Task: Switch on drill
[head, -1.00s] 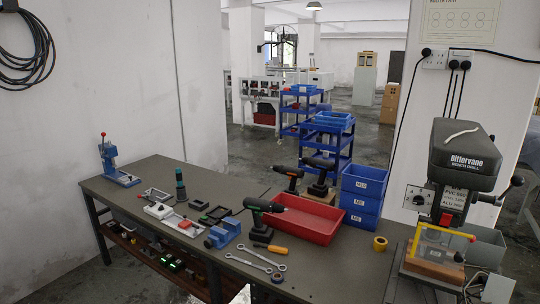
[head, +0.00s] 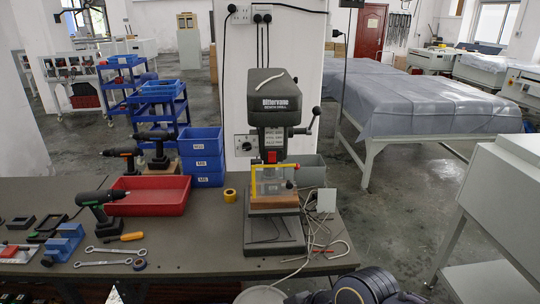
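The bench drill (head: 275,105) stands upright at the right part of the workbench, near the middle of the head view. It has a dark grey head marked Bittervane, and a red switch (head: 271,156) on its lower front. A black lever handle sticks out at its right. A yellow-framed clear guard (head: 270,178) is in front of the drilling area, above a wooden block (head: 274,202) on the drill's base. A dial panel (head: 244,145) is at the left of the drill head. Dark rounded parts of my arm show at the bottom edge. Neither gripper can be seen.
On the workbench (head: 190,235) left of the drill are a red tray (head: 155,208), stacked blue bins (head: 202,160), yellow tape (head: 230,195), cordless drills and wrenches (head: 108,256). Cables trail right of the drill's base. A covered table (head: 440,100) stands behind right. Floor is open between.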

